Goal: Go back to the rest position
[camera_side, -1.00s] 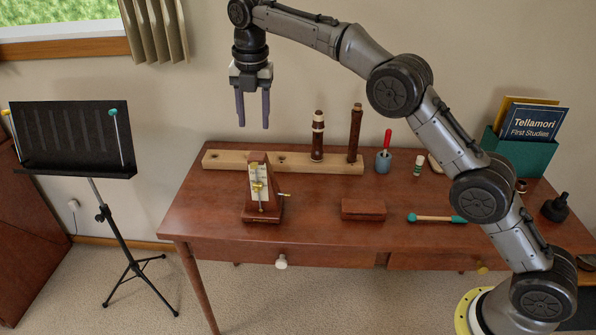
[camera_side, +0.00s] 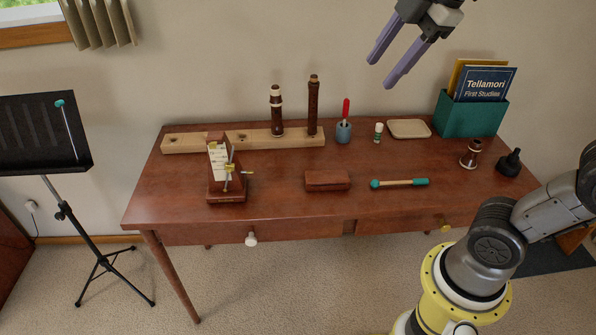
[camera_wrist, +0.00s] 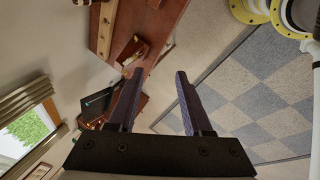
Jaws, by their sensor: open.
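My gripper (camera_side: 383,65) is open and empty in the side view, high above the back right of the wooden table (camera_side: 270,215), with its fingers tilted down and left. Its two fingers also show in the wrist view (camera_wrist: 158,72), apart with nothing between them. Most of my arm is outside the side view; only its lower part and base show at the lower right.
A music stand (camera_side: 45,135) is at left. Air above the table is free.

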